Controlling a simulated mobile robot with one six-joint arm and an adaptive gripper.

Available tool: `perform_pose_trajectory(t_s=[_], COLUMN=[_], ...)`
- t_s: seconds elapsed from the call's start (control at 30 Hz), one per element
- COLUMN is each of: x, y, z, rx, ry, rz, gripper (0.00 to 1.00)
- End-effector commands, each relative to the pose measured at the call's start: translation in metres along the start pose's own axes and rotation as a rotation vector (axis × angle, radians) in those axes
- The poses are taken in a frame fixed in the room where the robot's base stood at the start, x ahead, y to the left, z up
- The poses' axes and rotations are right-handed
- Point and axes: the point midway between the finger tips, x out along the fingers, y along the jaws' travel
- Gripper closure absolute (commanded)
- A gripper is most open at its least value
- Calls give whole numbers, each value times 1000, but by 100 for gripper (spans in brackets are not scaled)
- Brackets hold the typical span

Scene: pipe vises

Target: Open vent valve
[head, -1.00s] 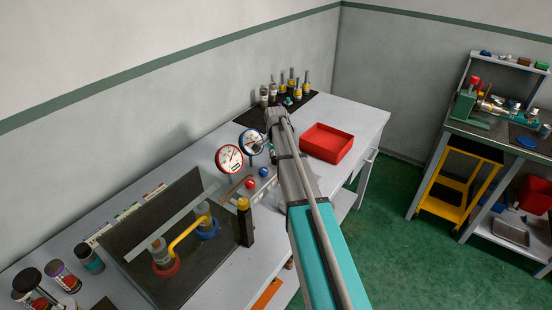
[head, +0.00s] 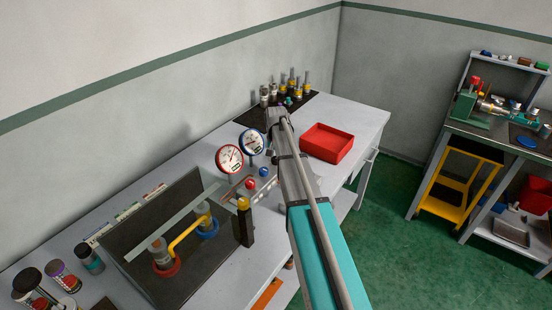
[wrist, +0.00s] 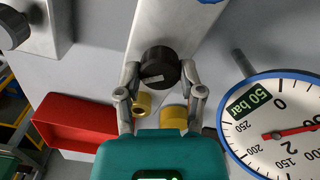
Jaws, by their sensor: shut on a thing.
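In the wrist view a round black knob (wrist: 159,67) with a small pale mark sits on a light metal block (wrist: 178,20). My gripper (wrist: 160,72) has one finger on each side of the knob and is shut on it. I take the knob to be the vent valve's handle; no name on it is readable. Brass fittings (wrist: 173,115) show below it between the fingers. In the head view my arm hides the knob and most of my gripper.
A blue-rimmed gauge (wrist: 285,120) stands close right of my gripper in the wrist view. A red-rimmed gauge (head: 229,159) and red and blue knobs are nearby on the bench. A red tray (head: 327,143) lies right of my arm.

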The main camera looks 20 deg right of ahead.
Motion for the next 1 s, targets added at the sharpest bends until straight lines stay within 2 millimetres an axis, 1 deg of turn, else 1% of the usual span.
perform_pose_trajectory(t_s=[0.6,0.8,1.0], x=[0,0,0], y=[0,-1,-1], z=[-1,-1,-1], rx=[-575,-714,-794], ry=[1,1,2], rz=[-1,0,0], gripper=[98,98,98])
